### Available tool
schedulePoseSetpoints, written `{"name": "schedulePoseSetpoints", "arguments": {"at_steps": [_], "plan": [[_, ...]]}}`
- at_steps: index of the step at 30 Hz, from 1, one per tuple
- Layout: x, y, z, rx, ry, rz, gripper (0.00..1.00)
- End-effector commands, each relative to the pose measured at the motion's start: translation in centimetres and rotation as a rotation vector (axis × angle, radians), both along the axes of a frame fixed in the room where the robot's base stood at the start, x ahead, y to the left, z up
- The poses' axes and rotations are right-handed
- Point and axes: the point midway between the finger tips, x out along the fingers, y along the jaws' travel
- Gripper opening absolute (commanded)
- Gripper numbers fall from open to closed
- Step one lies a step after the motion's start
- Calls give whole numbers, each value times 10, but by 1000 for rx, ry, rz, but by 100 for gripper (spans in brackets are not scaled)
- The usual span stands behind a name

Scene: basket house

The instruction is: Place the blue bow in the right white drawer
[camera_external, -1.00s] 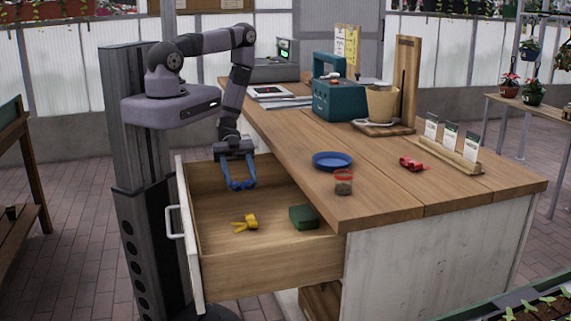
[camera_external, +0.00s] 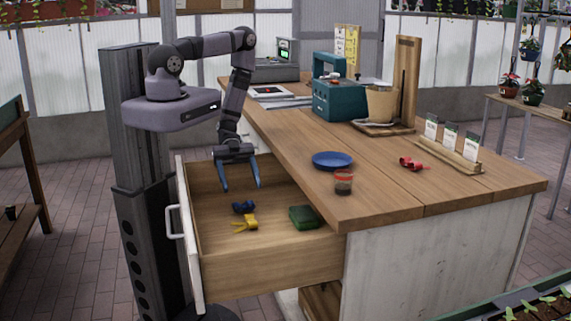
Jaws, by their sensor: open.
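The blue bow (camera_external: 243,207) lies on the floor of the open white-fronted drawer (camera_external: 220,272), just behind a yellow bow (camera_external: 245,223). My gripper (camera_external: 240,188) is open and empty above the back part of the drawer. Its two blue fingers point down, apart from the blue bow and a little above and behind it in the picture. A green object (camera_external: 304,217) lies in the drawer at the right, beside the counter's edge.
The wooden counter (camera_external: 400,195) is right of the drawer. On it are a blue plate (camera_external: 332,160), a red-rimmed glass (camera_external: 343,183), a red bow (camera_external: 412,163), a teal toolbox (camera_external: 338,100), a pot (camera_external: 381,103) and a seed-packet holder (camera_external: 453,153).

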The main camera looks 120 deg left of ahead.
Motion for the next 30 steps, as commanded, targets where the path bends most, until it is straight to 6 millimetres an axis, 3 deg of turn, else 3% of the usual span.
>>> {"name": "schedulePoseSetpoints", "arguments": {"at_steps": [10, 30], "plan": [[0, 0, 18, 1, -1, 0, 68], [-70, 71, 54, 3, 0, 2, 68]]}}
